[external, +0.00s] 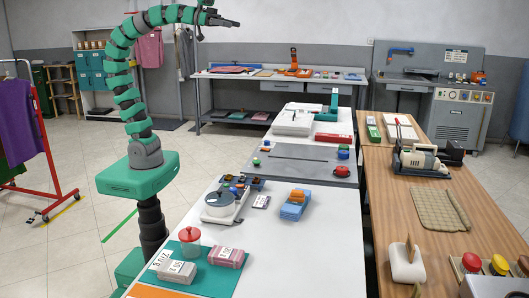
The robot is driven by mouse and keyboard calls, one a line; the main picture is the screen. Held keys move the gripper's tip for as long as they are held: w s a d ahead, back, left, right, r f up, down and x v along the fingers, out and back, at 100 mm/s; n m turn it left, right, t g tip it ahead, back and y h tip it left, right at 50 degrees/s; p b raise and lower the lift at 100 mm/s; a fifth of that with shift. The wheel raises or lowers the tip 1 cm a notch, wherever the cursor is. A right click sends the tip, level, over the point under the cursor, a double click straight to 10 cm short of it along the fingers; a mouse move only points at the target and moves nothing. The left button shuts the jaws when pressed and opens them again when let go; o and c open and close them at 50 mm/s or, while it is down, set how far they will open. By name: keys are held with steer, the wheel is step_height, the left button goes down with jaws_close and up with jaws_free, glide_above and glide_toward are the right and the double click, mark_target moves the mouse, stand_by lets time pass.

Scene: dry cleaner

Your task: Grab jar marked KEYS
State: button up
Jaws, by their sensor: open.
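I cannot read the word KEYS on any jar at this size. My gripper (234,22) is raised high at the top of the view, far above the tables and apart from all jars. It is open and empty.
Two wrapped bundles, one grey (176,271) and one pink (226,256), lie beside the red-lidded jar. A scale (219,205) and a blue and orange device (295,205) stand farther back. The white table's (300,255) near right part is clear. A red clothes rack (48,150) stands left.

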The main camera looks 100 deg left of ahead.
steer(key=w+d+m+t+y+b, duration=0.15)
steer(key=w+m+t, duration=0.25)
steer(key=w, duration=1.2)
steer(key=w+d+f+m+g+h+b, duration=0.2)
steer(key=w+d+f+m+h, duration=0.35)
steer(key=d+f, duration=0.3)
steer(key=w+d+f+m+g+h+b, duration=0.1)
steer(key=w+d+f+m+h, duration=0.5)
steer(key=d, duration=0.4)
steer(key=m+g+h+b, duration=0.3)
steer(key=m+g, duration=0.5)
steer(key=g, duration=1.4)
glide_above(184, 250)
steer(key=w+a, duration=0.3)
steer(key=a, duration=0.4)
steer(key=w+a, duration=0.3)
steer(key=a, duration=0.5)
step_height(184, 250, down, 48)
steer(key=shift+y, duration=0.4)
steer(key=b+x, duration=0.1)
steer(key=x, duration=0.6)
steer(key=b+x, duration=0.1)
steer(key=x, duration=0.6)
steer(key=shift+w+d+r+b, duration=0.15)
steer(key=shift+w+r+b, duration=0.05)
steer(key=shift+w+b, duration=0.1)
